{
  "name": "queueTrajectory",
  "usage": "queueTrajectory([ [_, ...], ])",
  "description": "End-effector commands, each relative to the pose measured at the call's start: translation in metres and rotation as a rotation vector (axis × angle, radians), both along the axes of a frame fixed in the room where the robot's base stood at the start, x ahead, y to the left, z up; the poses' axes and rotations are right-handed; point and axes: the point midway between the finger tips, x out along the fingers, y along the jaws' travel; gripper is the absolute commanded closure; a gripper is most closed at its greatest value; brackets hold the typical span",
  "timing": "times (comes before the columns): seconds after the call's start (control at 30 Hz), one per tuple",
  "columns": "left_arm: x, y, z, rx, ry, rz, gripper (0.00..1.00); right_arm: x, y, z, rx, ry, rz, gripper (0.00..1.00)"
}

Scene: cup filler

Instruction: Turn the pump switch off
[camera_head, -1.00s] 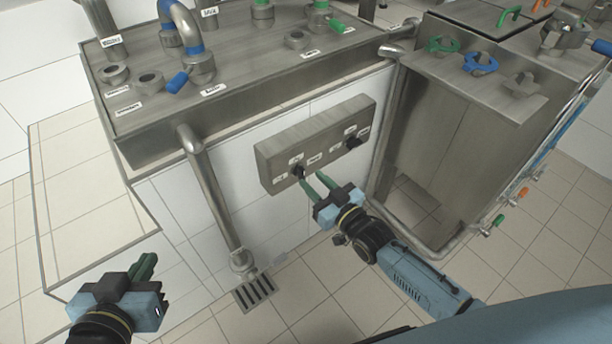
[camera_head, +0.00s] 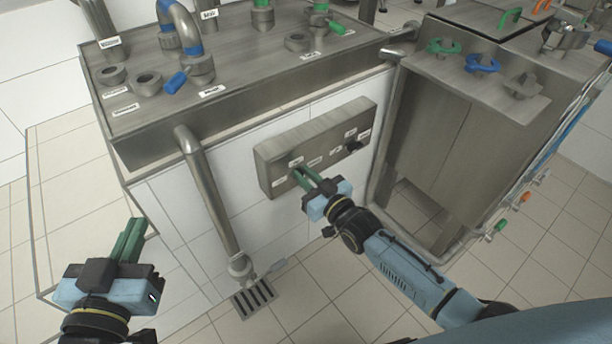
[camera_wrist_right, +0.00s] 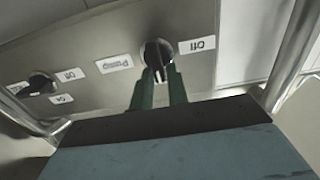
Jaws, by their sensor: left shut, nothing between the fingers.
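The pump switch is a black knob (camera_wrist_right: 157,56) on a grey metal panel (camera_head: 270,160). In the right wrist view the panel appears upside down, with a "Pump" label (camera_wrist_right: 115,64) left of the knob and an "Off" label (camera_wrist_right: 197,45) right of it. My right gripper (camera_head: 303,172) has its green fingers on either side of the knob, with a gap between them; I cannot tell whether they touch it. The fingers mostly cover the knob in the head view. My left gripper (camera_head: 133,224) is shut and empty, low at the left, away from the panel.
A second black knob (camera_head: 354,146) sits on the same panel, with its own labels. A metal pipe (camera_head: 210,195) runs down left of the panel to a floor drain (camera_head: 253,298). A steel frame (camera_head: 380,150) stands right of the panel.

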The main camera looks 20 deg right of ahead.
Motion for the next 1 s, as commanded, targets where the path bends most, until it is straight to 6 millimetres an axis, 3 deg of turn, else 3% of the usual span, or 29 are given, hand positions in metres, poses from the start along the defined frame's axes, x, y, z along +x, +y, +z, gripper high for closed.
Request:
queueTrajectory([
  [0.03, 0.0, 0.0, 0.0, 0.0, 0.0, 0.0, 1.0, 0.0, 0.0, 0.0, 0.0, 0.0, 0.0, 0.91],
  [0.1, 0.0, 0.0, 0.0, 0.0, 0.0, 0.0, 1.0, 0.0, 0.0, 0.0, 0.0, 0.0, 0.0, 1.0],
  [0.47, 0.0, 0.001, -0.004, 0.009, 0.032, 0.002, 1.0, 0.0, 0.0, 0.0, -0.026, -0.008, 0.0, 1.0],
  [0.77, -0.013, 0.012, -0.043, 0.077, 0.273, 0.021, 1.0, -0.002, 0.003, 0.001, -0.18, -0.064, -0.001, 1.0],
  [1.0, -0.034, 0.026, -0.077, 0.139, 0.505, 0.04, 1.0, -0.003, 0.007, -0.001, -0.388, -0.139, -0.001, 1.0],
])
